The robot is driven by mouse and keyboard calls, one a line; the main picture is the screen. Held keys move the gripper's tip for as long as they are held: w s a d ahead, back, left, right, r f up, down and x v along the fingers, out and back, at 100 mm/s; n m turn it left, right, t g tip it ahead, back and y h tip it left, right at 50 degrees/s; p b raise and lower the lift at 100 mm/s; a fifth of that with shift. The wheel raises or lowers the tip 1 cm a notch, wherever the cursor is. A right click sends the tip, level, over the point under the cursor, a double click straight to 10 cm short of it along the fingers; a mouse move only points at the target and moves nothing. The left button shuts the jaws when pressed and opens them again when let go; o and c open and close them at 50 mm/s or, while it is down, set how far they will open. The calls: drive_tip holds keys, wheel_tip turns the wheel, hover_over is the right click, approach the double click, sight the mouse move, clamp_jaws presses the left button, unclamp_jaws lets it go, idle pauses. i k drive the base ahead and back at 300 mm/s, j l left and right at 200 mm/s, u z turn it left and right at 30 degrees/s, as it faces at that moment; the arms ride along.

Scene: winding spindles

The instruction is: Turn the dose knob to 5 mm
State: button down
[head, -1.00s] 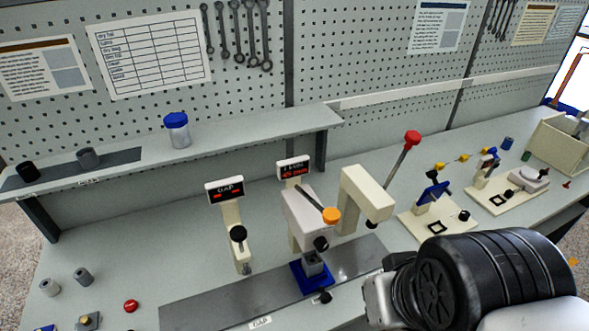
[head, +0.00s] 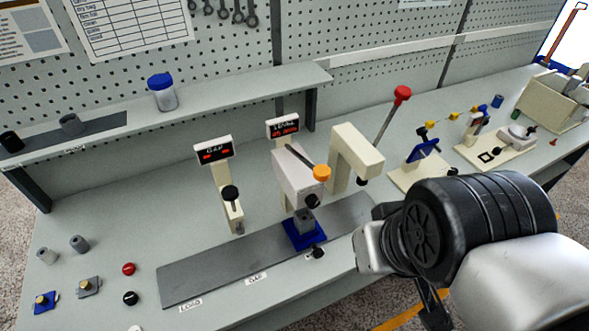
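No label reading "dose" can be made out, so I cannot tell which knob is the dose knob. Black knobs show on the gap stand (head: 230,193), on the front of the cream press head (head: 311,200) and low beside the blue base (head: 317,252). Another dark knob (head: 453,172) is at the right fixture, partly near my arm. The gap display (head: 213,150) shows red dashes; the second display (head: 283,127) has red digits too small to read surely. My gripper (head: 434,306) shows only as a dark part below my wrist, apart from the knobs; its fingertips are unclear.
A red-tipped lever (head: 402,93) rises behind the cream arch (head: 356,155). A blue-lidded jar (head: 162,92) stands on the shelf. Red (head: 128,269) and black (head: 130,298) buttons are at the front left. The grey plate (head: 210,280) is bare on its left.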

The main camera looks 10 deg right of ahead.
sight(312, 201)
drive_tip(key=k+u, duration=0.2)
drive_tip(key=u, duration=0.15)
drive_tip(key=k+j+u, duration=0.15)
drive_tip(key=u, duration=0.2)
drive_tip(key=k+j+u, duration=0.15)
drive_tip(key=u, duration=0.2)
